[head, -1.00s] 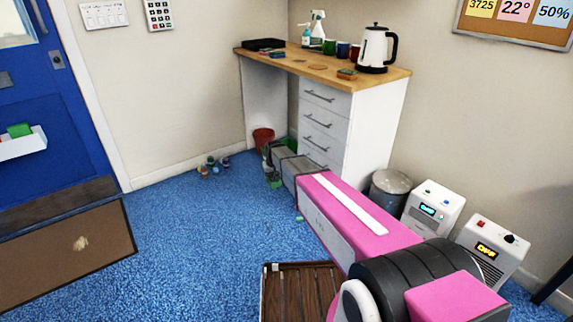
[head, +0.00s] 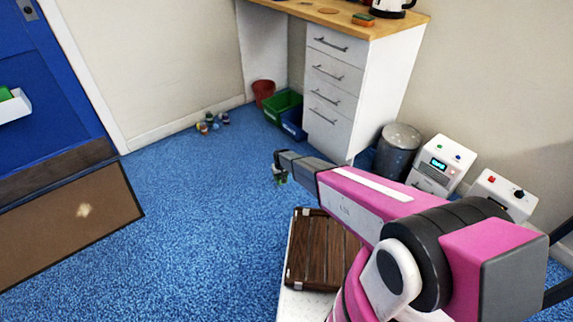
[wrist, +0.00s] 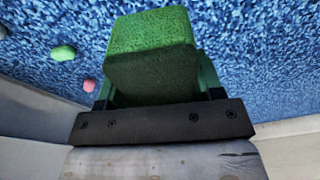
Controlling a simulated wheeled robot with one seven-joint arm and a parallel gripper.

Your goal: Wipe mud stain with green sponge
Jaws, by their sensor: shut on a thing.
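The green sponge (wrist: 150,55) fills the middle of the wrist view. My gripper (wrist: 155,88) is shut on it, with a finger on each side. In the head view my gripper (head: 280,170) is over the blue carpet near the middle, and only a small bit of green shows there. The mud stain (head: 84,210) is a pale tan patch on the brown doormat (head: 40,245) at the left. My gripper is well to the right of the mat, apart from it.
A green bin (head: 281,106), a red pot (head: 263,92), white drawers (head: 335,90) and a grey trash can (head: 398,150) stand behind. Small figures (head: 212,122) are by the wall. Carpet between mat and gripper is clear.

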